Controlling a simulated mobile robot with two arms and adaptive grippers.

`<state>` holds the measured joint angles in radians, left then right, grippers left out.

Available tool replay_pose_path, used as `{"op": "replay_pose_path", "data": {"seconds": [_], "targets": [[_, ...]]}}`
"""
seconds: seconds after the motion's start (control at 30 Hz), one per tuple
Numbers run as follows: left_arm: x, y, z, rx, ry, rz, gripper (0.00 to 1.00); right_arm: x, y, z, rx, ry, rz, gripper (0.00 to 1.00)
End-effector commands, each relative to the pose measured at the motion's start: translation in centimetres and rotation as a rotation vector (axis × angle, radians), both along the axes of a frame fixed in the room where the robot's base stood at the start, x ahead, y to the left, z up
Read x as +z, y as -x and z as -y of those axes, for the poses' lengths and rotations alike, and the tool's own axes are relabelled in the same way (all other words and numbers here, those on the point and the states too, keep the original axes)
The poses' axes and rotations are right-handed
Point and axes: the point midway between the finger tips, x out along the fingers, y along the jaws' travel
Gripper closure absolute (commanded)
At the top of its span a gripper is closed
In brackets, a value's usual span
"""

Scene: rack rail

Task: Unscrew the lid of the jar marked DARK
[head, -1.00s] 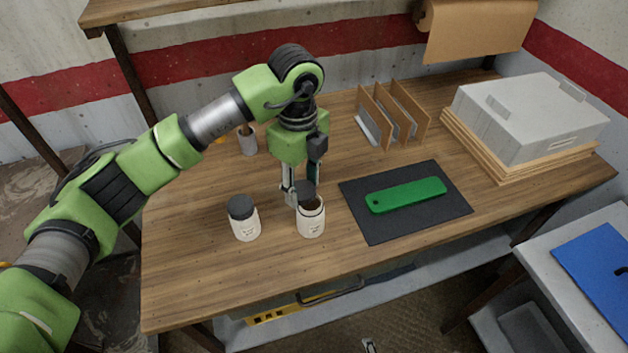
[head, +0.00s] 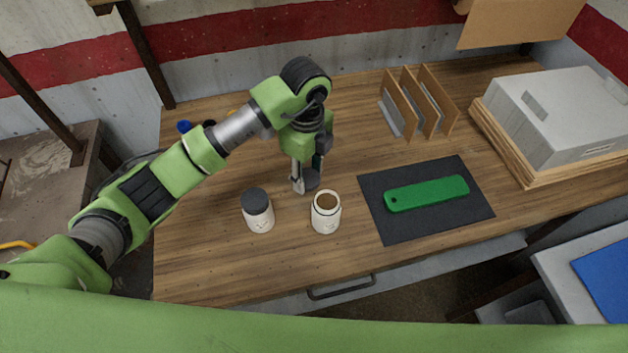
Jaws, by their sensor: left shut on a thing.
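An open white jar (head: 326,214) stands upright on the workbench in the head view. Its mouth is uncovered and brown contents show inside. A second white jar (head: 258,214) with a dark lid on it stands to its left. The small labels on both jars are too blurred to read, so I cannot tell which is marked DARK. My left gripper (head: 306,178) is shut on a dark lid (head: 312,182), behind and slightly left of the open jar, apart from its mouth. The fingers partly hide the lid. My right gripper is not in view.
A green bar (head: 427,194) lies on a black mat (head: 380,225) right of the open jar. Wooden dividers (head: 428,98) stand behind. A grey case (head: 570,110) sits on stacked boards at the right. Bare benchtop lies in front of the jars.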

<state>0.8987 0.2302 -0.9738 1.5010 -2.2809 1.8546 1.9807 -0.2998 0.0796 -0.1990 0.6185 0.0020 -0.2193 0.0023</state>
Motion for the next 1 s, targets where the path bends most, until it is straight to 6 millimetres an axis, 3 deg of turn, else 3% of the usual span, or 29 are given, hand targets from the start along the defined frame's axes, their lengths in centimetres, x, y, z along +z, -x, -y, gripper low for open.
{"op": "replay_pose_path", "data": {"seconds": [0.4, 0.8, 0.83, 0.87, 0.9, 1.0], "targets": [[-4.8, 0.0, 0.0, 0.0, 0.0, 0.0, 0.87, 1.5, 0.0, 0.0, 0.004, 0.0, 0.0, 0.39], [-5.7, 0.0, 0.0, -0.001, 0.0, 0.001, 0.87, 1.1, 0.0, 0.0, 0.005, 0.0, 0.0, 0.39], [-5.7, 0.0, 0.0, -0.001, 0.0, 0.001, 0.59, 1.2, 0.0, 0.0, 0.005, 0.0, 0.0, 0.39], [-5.6, 0.0, 0.0, -0.001, 0.0, 0.001, 0.51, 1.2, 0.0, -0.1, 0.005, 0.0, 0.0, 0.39], [-5.6, 0.0, 0.0, -0.001, 0.0, 0.001, 0.44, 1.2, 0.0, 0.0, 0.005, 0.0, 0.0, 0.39], [-5.6, 0.0, 0.0, -0.001, 0.0, 0.001, 0.44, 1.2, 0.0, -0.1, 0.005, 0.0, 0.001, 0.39]]}}
